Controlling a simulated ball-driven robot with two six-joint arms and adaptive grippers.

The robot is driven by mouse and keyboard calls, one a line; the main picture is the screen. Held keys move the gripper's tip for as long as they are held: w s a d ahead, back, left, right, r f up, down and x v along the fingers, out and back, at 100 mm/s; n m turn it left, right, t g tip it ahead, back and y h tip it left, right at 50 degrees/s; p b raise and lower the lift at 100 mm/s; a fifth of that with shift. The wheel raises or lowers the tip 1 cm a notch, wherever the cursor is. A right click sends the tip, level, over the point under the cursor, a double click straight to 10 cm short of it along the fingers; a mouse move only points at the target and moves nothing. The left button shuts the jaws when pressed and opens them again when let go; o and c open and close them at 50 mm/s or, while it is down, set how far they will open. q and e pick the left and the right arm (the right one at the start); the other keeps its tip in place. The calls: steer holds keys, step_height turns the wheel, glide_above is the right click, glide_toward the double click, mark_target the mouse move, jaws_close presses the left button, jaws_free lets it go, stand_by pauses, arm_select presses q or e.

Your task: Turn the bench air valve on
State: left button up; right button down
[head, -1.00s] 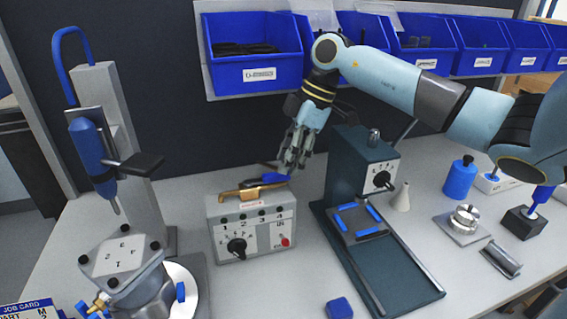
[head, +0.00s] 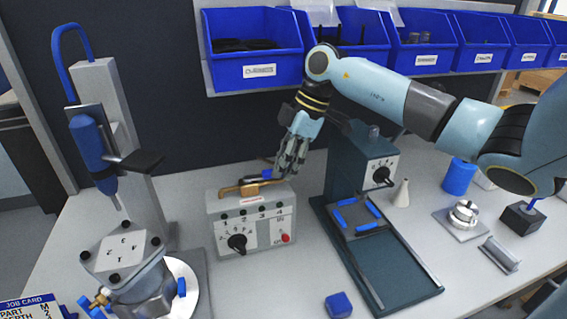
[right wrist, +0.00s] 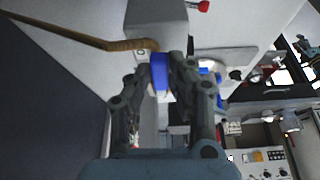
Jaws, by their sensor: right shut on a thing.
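A brass pipe (head: 240,188) with a blue valve lever (head: 266,174) lies along the top of a grey control box (head: 256,232) at the bench's back. My right gripper (head: 282,174) reaches down from above at the pipe's right end. In the right wrist view its fingers (right wrist: 168,75) are shut on the blue lever (right wrist: 160,72), with the brass pipe (right wrist: 85,38) running off to the left. The fingers partly hide the lever, so its exact angle to the pipe is hard to tell. My left gripper is not in view.
A dark green press (head: 360,185) stands close to the right of the box. A fixture with a blue tool (head: 92,148) stands at the left. Blue bins (head: 255,55) line the wall behind. A blue block (head: 339,305) lies at the front; the bench in front of the box is clear.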

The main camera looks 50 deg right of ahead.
steer(key=shift+w, duration=0.1)
steer(key=shift+w+d+n+b, duration=0.15)
steer(key=shift+w+n+b, duration=0.05)
steer(key=shift+n+b, duration=0.25)
steer(key=c, duration=1.2)
jaws_free()
steer(key=shift+d+r, duration=0.1)
steer(key=v, duration=1.2)
steer(key=shift+w, duration=0.1)
